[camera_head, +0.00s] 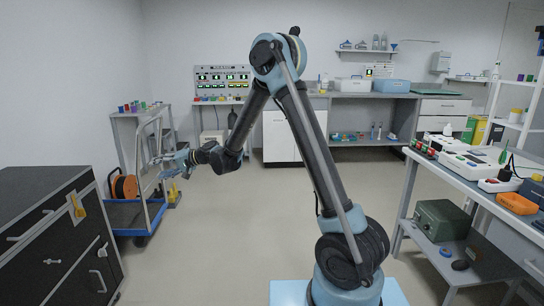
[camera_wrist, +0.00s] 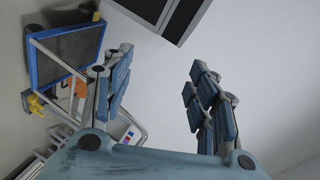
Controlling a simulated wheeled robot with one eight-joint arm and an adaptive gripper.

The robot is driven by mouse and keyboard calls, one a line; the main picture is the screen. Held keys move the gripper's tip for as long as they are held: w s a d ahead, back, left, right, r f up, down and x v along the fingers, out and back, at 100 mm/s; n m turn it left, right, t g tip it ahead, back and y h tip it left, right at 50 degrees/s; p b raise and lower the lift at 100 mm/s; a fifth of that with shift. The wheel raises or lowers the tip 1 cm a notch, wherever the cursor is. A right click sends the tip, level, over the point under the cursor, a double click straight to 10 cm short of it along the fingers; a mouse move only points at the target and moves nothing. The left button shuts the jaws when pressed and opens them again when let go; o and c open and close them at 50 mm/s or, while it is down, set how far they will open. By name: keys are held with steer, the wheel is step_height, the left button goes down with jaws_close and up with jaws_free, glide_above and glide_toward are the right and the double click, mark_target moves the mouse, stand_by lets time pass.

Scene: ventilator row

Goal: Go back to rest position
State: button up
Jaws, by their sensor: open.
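My gripper (camera_head: 168,163) is in the left half of the head view, held out in the air at the end of my bent arm. It appears in front of the blue trolley. In the wrist view my gripper (camera_wrist: 160,95) shows its blue-grey fingers spread wide apart.
A blue trolley (camera_head: 128,220) with an orange cable reel (camera_head: 124,188) stands at the left, behind a black cabinet (camera_head: 45,240). A loaded workbench (camera_head: 500,205) stands at the right, with a green box (camera_head: 440,220) on its lower shelf. The middle floor (camera_head: 220,250) is clear.

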steer(key=s+d+r+t+h, duration=0.1)
steer(key=s+d+r+h, duration=0.1)
steer(key=d, duration=1)
steer(key=s+d+r+h, duration=0.2)
steer(key=d, duration=1)
steer(key=s+d+r+t+h, duration=0.1)
steer(key=s+d+r+h, duration=0.15)
steer(key=d, duration=0.95)
steer(key=s+d+f+m+h, duration=0.1)
steer(key=s+d+f+h, duration=0.3)
steer(key=s+d, duration=0.8)
steer(key=s+d+f+m+h, duration=0.1)
steer(key=s+d+f+h, duration=0.3)
steer(key=s+d+f, duration=0.3)
steer(key=s+d, duration=0.4)
steer(key=d, duration=0.6)
steer(key=shift+s+d+f+g, duration=0.3)
steer(key=shift+s, duration=0.1)
